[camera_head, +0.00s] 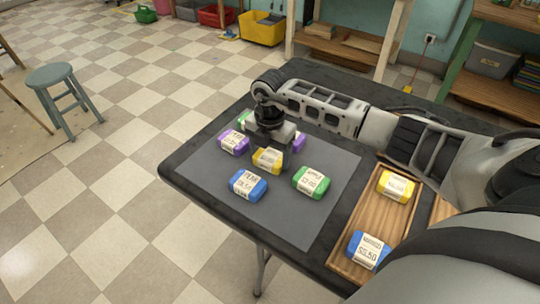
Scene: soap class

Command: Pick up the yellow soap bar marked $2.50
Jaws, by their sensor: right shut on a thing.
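A yellow soap bar (268,160) with a pale label is at the middle of the grey mat (330,213); its price is too small to read. My right gripper (271,146) reaches down over this bar from behind and is shut on it. The gripper hides part of the bar's far side, and I cannot tell whether the bar is clear of the mat. Another yellow bar (396,187) lies in the wooden tray (350,225) at the right. My left gripper is not in view.
On the mat, a blue bar (248,185) and a green bar (311,182) lie in front, with purple bars (233,142) to each side and another green bar (243,118) behind. A blue bar (368,250) lies in the tray. The mat's front is clear.

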